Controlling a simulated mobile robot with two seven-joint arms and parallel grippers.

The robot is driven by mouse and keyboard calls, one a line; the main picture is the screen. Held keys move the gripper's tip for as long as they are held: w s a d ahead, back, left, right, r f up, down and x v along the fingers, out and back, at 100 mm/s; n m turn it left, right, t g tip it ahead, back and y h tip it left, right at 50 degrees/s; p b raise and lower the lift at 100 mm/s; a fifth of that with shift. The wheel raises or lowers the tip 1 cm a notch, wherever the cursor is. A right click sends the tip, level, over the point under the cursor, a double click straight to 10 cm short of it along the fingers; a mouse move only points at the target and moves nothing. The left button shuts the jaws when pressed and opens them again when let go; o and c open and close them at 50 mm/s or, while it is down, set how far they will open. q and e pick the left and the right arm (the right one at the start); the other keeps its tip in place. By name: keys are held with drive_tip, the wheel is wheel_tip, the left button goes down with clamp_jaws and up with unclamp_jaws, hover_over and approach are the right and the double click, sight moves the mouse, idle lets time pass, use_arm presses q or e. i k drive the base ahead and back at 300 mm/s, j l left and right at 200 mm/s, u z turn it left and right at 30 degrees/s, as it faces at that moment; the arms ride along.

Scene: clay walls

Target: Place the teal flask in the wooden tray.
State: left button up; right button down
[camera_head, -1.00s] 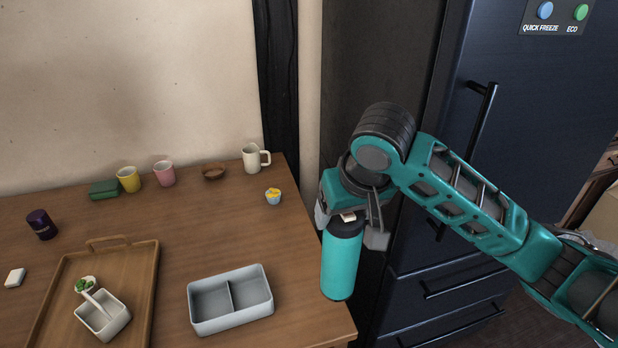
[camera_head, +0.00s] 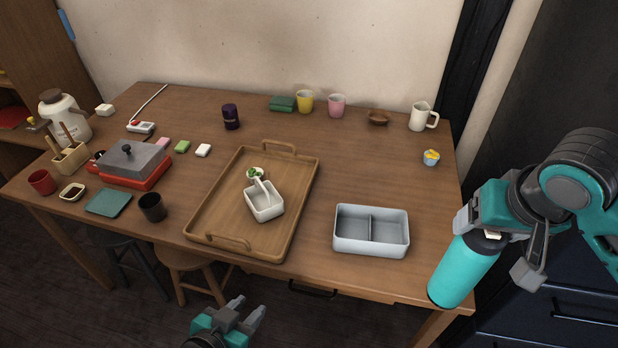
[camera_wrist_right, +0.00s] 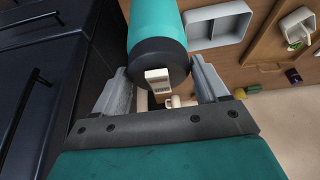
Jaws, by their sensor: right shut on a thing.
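The teal flask (camera_head: 464,270) hangs tilted from my right gripper (camera_head: 503,238), near the right front corner of the table. In the right wrist view the flask (camera_wrist_right: 155,22) shows its dark cap between the fingers of the right gripper (camera_wrist_right: 160,88), which is shut on it. The wooden tray (camera_head: 214,212) lies on the table left of the flask, with a white compartment dish (camera_head: 265,206) and a small plant pot (camera_head: 256,174) in it. My left gripper (camera_head: 240,310) is low in front of the table, its fingers apart and empty.
A grey two-part box (camera_head: 370,248) stands between tray and flask. Stools (camera_head: 190,262) stand under the front edge. The table is clear right of the tray, behind the box.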

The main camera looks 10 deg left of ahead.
sight(236, 219)
drive_tip(key=k+j+u, duration=0.1)
drive_tip(key=j, duration=0.3)
drive_tip(key=k+j+u, duration=0.15)
drive_tip(key=j, duration=0.25)
drive_tip(key=k+j+u, duration=0.1)
drive_tip(key=j, duration=0.3)
drive_tip(key=i+j+u, duration=0.1)
drive_tip(key=i+j, duration=0.15)
drive_tip(key=i, duration=0.2)
